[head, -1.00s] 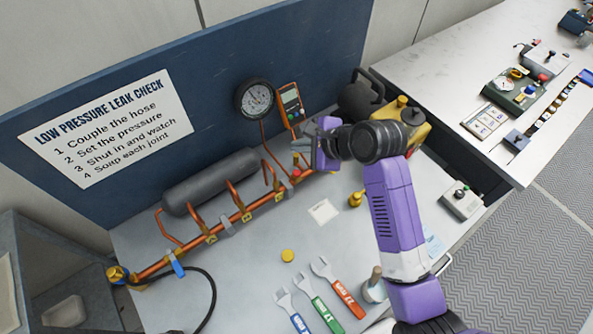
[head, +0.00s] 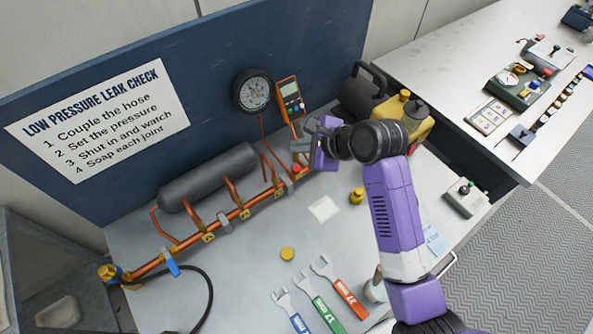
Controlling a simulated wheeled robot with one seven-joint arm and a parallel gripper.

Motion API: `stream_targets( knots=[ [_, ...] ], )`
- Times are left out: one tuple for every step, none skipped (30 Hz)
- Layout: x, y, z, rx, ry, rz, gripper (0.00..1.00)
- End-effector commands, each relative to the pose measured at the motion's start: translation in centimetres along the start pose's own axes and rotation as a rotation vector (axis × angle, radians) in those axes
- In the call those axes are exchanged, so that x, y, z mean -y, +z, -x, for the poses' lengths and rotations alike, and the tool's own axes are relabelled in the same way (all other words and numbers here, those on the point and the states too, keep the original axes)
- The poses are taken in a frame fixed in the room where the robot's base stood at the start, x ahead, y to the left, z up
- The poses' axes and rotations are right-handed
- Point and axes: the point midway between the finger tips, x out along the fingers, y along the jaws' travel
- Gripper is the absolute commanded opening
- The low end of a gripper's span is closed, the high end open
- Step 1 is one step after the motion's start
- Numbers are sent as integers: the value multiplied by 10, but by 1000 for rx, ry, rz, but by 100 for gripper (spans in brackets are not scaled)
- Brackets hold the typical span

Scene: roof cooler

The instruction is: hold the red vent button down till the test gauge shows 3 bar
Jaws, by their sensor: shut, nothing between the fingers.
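The red vent button (head: 296,170) shows at the right end of the copper pipe run (head: 225,225), just below my gripper. My gripper (head: 296,146) is shut and empty, its fingers pointing left over the button. I see a gap between the fingers and the button in the picture, but cannot tell its depth. The round test gauge (head: 253,91) hangs on the blue back panel with a copper line running down from it. Its dial is too small for me to read the needle.
An orange meter (head: 290,98) hangs beside the gauge. A yellow pump (head: 405,115) stands right of my gripper. A brass fitting (head: 357,196), a white card (head: 323,209) and several wrenches (head: 318,305) lie on the bench. A grey cylinder (head: 208,178) lies behind the pipe.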

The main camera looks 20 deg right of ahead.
Motion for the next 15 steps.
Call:
stream_targets(
  knots=[
    [-6, -6, -8, 0, -2, 1, 0],
    [-7, -8, -10, 0, -2, 1, 0],
    [-9, -10, -13, 0, -2, 0, 0],
    [-10, -11, -15, 0, -3, 0, 0],
    [-12, -13, -17, 0, -3, 0, 0],
    [-14, -15, -20, 0, -3, 0, 0],
    [-16, -16, -22, 0, -2, 0, 0],
    [-17, -18, -24, 0, -2, -1, 0],
    [-19, -20, -27, -1, -2, -1, 0],
    [-21, -22, -29, -1, -1, -1, 0],
    [-22, -23, -30, -1, -1, -1, 0],
    [-24, -24, -32, -1, 1, -2, 0],
    [-25, -25, -34, -1, 0, -1, 0],
    [-26, -26, -36, 0, 0, -1, 0],
    [-28, -28, -38, 0, 1, 0, 0]
  ],
)
